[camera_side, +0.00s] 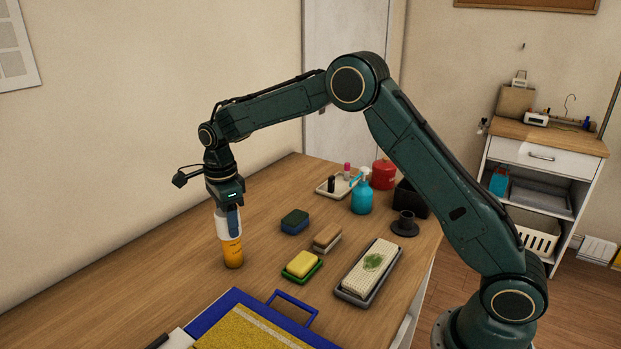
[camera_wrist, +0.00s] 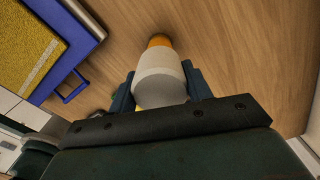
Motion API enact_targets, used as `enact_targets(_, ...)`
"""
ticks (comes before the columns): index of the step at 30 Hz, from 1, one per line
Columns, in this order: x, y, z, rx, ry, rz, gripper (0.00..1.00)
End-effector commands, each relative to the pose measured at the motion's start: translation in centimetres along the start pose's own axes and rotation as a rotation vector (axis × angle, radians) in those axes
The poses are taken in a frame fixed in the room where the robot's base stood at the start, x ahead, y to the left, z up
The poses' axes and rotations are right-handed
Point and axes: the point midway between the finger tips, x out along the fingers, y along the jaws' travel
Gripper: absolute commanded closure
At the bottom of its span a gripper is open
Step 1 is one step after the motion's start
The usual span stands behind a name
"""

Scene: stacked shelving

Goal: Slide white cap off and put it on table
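An orange bottle (camera_side: 232,250) with a white cap (camera_side: 220,226) stands upright on the wooden table (camera_side: 180,270). My gripper (camera_side: 229,218) points down over the bottle, with its fingers at the height of the cap. In the wrist view the white cap (camera_wrist: 160,78) lies between the two fingers of my gripper (camera_wrist: 159,88), with the orange bottle (camera_wrist: 160,41) showing beyond it. The fingers flank the cap closely. I cannot tell whether they press on it. The cap is still on the bottle.
A blue-framed tray with a yellow pad (camera_side: 245,325) lies at the front. A turquoise bottle (camera_side: 362,197) stands behind. Table left of the bottle is clear.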

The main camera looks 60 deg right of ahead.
Motion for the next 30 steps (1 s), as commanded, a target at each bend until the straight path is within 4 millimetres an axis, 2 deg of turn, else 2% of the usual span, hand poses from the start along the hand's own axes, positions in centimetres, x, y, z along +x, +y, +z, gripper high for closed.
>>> enact_targets(30,-0.87,-0.01,0.01,0.000,0.000,-0.001,0.72)
